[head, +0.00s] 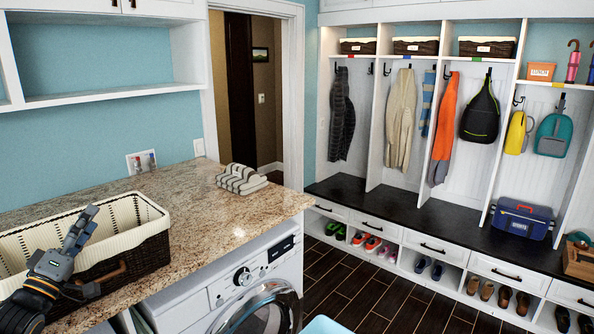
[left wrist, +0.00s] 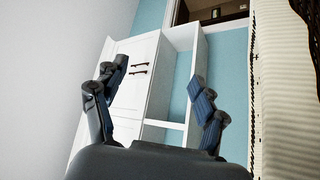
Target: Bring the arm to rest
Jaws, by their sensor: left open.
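My left gripper (head: 78,232) is at the lower left of the head view, in front of the lined wicker basket (head: 150,226) on the granite counter. Part of the basket is hidden behind it. In the left wrist view the two fingers of this gripper (left wrist: 160,95) stand wide apart with nothing between them. The basket's pale lining (left wrist: 285,95) runs along the right side of that view, close beside the fingers. I cannot tell whether the gripper touches the basket. My right gripper is not in view.
Folded striped towels (head: 241,179) lie on the granite counter (head: 215,222). A front-loading washer (head: 247,290) stands under it. Open shelving (head: 110,98) hangs above. Lockers with a dark bench (head: 420,215) line the back right. Dark floor (head: 350,295) is free between washer and bench.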

